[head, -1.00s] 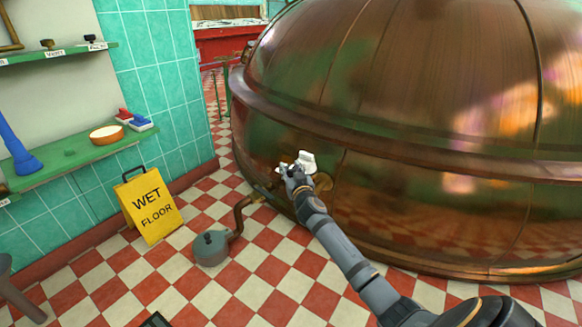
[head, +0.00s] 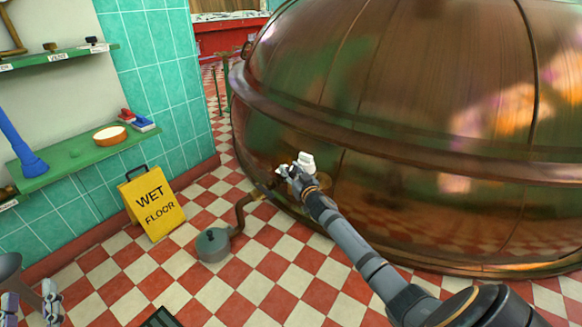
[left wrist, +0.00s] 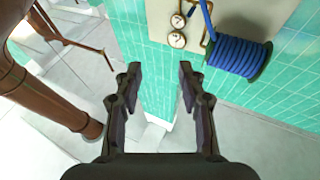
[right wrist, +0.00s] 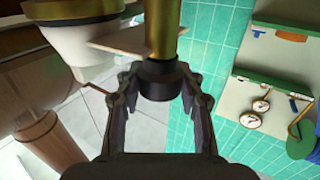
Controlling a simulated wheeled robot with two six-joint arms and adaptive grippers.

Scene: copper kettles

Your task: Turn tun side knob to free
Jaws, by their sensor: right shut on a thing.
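The copper tun (head: 420,190) fills the right of the head view. In the right wrist view my right gripper (right wrist: 160,84) is shut on the side knob, a brass stem (right wrist: 165,35) with a dark end (right wrist: 163,82) between the fingers. The knob is mostly hidden by the gripper in the head view. My left gripper (head: 31,304) is open and empty at the lower left. Its spread fingers also show in the left wrist view (left wrist: 158,78).
A yellow wet floor sign (head: 153,203) and a grey pot-like vessel with a bent pipe (head: 213,244) stand left of the tun. A green shelf (head: 75,160) runs along the tiled wall. The checkered floor between is mostly clear.

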